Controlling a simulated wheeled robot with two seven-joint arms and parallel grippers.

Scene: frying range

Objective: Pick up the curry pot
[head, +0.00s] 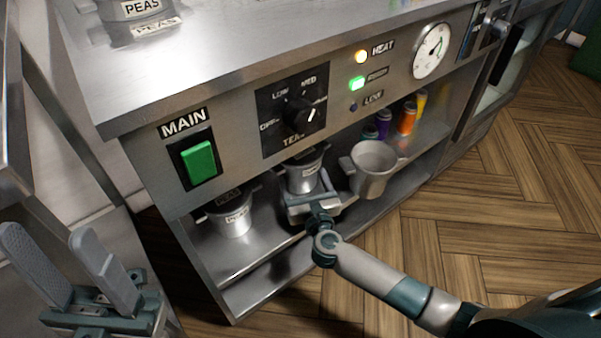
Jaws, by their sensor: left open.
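A grey metal pot (304,176) with a small white label stands on the shelf under the control panel. The label is too small to read, so I cannot tell whether it is the curry pot. My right gripper (309,192) is at the front of this pot, low down; its fingers are partly hidden against the pot, and I cannot tell whether they hold it. My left gripper (48,238) is at the lower left, open and empty, with its two grey fingers wide apart, away from the shelf.
A pot labelled peas (236,219) stands left on the shelf. An open, empty-looking pot (371,171) stands right of the middle pot, close to it. Several coloured bottles (406,118) are farther right. The counter front with a green switch (198,160) overhangs the shelf.

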